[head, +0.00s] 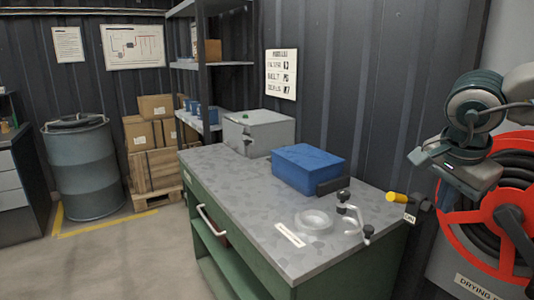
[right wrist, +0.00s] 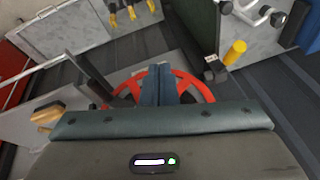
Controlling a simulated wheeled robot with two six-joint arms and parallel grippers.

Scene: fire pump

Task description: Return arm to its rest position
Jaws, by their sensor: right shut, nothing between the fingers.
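My right arm comes in at the right of the head view, raised in front of a red reel (head: 458,222). My left arm and gripper are not in view.
The green workbench (head: 235,182) bears a blue box (head: 308,167), a grey box (head: 258,132), a round metal dish (head: 313,221) and a metal clamp (head: 349,212). A yellow handle (head: 397,197) sticks out at its right end. Open floor (head: 140,252) lies left.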

